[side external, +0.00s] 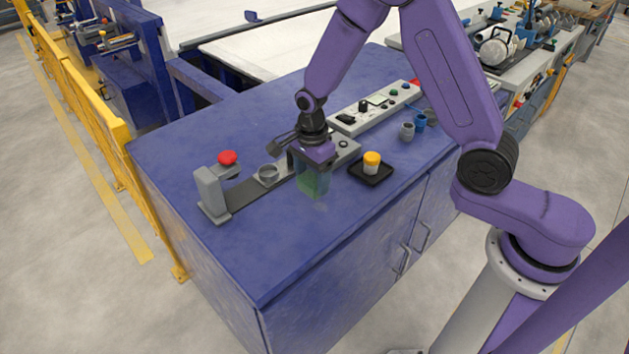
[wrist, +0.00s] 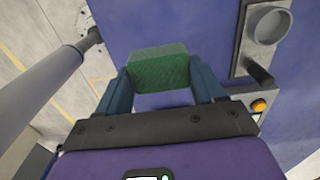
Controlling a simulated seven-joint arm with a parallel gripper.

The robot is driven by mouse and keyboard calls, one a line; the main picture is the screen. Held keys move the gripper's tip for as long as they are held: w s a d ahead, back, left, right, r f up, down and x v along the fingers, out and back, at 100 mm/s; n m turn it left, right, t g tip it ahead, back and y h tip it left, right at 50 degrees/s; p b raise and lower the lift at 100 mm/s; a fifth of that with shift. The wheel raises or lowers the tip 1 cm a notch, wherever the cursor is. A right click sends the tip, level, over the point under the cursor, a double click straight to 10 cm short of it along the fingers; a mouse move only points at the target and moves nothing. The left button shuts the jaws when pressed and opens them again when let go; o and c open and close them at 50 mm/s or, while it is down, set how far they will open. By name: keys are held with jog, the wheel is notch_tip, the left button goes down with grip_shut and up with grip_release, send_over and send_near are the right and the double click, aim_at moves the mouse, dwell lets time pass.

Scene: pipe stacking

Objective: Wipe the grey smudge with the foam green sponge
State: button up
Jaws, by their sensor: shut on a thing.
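The green sponge (side external: 313,186) is between the fingers of my gripper (side external: 311,178) in the side external view, low over the blue bench top. I cannot tell whether it touches the surface. In the wrist view the sponge (wrist: 160,69) sits squarely between the two fingertips of my gripper (wrist: 160,78), which is shut on it. A faint grey smudge (side external: 321,206) shows on the bench just in front of the sponge in the side external view. Part of it may be hidden by the sponge. I cannot make out the smudge in the wrist view.
A control panel (side external: 375,107) lies behind. The bench front (side external: 262,270) is clear.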

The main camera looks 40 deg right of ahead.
jog(key=shift+f, duration=3.7)
jog(key=shift+d+f, duration=0.1)
jog(key=shift+d, duration=0.1)
jog(key=shift+c, duration=0.5)
jog(key=shift+d+f, duration=0.15)
jog(key=shift+d, duration=1.65)
jog(key=shift+a, duration=2.05)
jog(key=shift+r, duration=4.05)
jog(key=shift+d, duration=0.1)
